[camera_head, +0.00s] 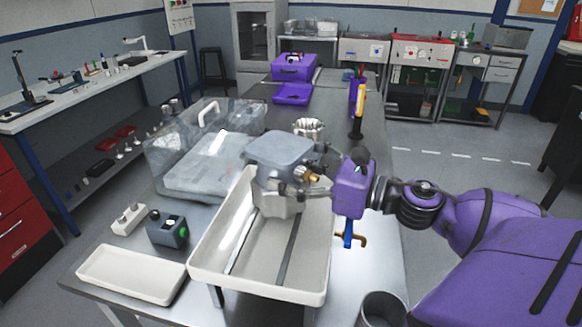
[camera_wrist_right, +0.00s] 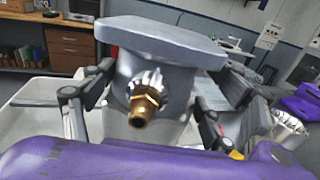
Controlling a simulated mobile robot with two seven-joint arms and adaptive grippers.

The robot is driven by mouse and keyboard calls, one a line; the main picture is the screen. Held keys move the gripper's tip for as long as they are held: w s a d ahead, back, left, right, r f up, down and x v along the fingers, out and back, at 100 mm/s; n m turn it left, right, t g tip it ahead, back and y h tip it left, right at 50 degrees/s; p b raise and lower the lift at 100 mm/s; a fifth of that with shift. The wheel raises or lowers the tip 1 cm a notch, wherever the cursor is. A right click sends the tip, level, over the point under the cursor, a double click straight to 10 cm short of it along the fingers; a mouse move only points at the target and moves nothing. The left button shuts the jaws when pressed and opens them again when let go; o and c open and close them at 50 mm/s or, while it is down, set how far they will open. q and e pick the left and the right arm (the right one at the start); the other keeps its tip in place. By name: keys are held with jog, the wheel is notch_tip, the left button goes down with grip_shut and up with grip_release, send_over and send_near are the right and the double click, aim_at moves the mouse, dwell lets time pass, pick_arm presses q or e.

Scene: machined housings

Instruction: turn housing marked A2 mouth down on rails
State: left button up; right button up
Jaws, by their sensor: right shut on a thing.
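A grey metal housing (camera_head: 282,152) with a broad flat plate on top and a brass fitting on its side is over the back part of a white tray (camera_head: 312,292). Two rails (camera_head: 289,248) run lengthwise in the tray. My right gripper (camera_head: 302,188) is shut on the housing, with a finger on each side of its body. In the right wrist view the housing (camera_wrist_right: 165,75) stands between the fingers, plate up and brass fitting towards the camera. I cannot read a mark on it or see its mouth. Whether its underside touches the rails is hidden. My left gripper is out of view.
A clear-walled washer-like box (camera_head: 205,150) stands behind left of the tray. A small box with a green button (camera_head: 168,230), a shallow white tray (camera_head: 130,272) and a dark cup (camera_head: 382,308) are nearby. A ribbed metal part (camera_head: 309,128) stands behind the housing.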

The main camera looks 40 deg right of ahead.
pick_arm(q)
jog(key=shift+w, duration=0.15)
pick_arm(e)
jog(key=o, duration=2.2)
jog(key=shift+c, duration=0.2)
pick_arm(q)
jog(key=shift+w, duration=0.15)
pick_arm(e)
jog(key=shift+s+f, duration=0.1)
jog(key=shift+f, duration=0.05)
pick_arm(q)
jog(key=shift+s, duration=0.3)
pick_arm(e)
jog(key=v, duration=1.2)
